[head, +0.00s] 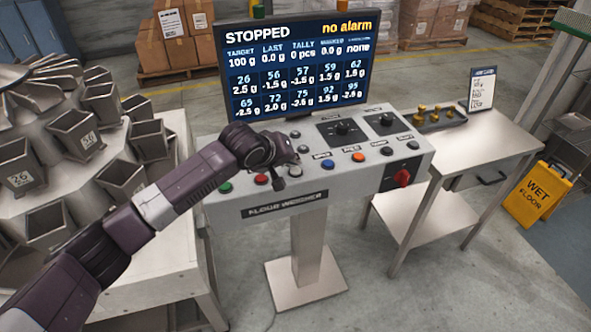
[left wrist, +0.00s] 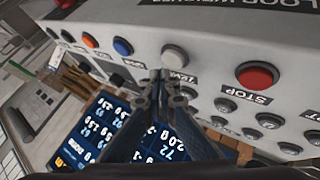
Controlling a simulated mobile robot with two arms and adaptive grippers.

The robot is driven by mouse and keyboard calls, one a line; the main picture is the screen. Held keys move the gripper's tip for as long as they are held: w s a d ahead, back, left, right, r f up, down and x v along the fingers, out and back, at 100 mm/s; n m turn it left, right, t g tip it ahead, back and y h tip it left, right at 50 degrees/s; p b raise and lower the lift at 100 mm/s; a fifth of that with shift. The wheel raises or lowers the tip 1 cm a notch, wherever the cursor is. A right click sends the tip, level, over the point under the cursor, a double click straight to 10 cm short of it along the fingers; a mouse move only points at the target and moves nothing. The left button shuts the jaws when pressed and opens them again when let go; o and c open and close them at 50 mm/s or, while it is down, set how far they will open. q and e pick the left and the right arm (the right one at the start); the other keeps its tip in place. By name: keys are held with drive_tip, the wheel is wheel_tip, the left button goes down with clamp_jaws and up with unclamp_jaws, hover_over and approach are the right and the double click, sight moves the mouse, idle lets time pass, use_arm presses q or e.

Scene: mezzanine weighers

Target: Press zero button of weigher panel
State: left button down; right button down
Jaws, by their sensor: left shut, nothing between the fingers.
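The weigher panel (head: 400,165) is a grey sloped console with a row of coloured buttons along its front. In the left wrist view a white button (left wrist: 174,57) sits between a red button (left wrist: 255,75) labelled STOP and a blue button (left wrist: 122,46). The label by the white button is partly covered by my fingers and hard to read. My left gripper (left wrist: 160,76) is shut and empty, its tips close to the white button; I cannot tell whether they touch it. In the head view the gripper hangs over the panel's front, right of the red button (head: 261,179). My right gripper is not in view.
A screen (head: 296,62) reading STOPPED and "no alarm" stands behind the buttons. Black knobs (head: 342,128) and a red rotary switch (head: 403,177) are on the panel. Metal hoppers (head: 75,135) stand left, a steel table (head: 470,150) and yellow wet-floor sign (head: 538,193) right.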

sight(294, 171)
use_arm(q)
drive_tip(key=shift+f, duration=0.2)
drive_tip(key=shift+f, duration=0.15)
idle(0.3)
drive_tip(key=shift+f, duration=0.55)
idle(0.7)
drive_tip(key=shift+r+p, duration=0.85)
drive_tip(key=shift+p, duration=0.3)
drive_tip(key=shift+r, duration=0.1)
wheel_tip(294, 171, up, 5)
drive_tip(key=p, duration=0.5)
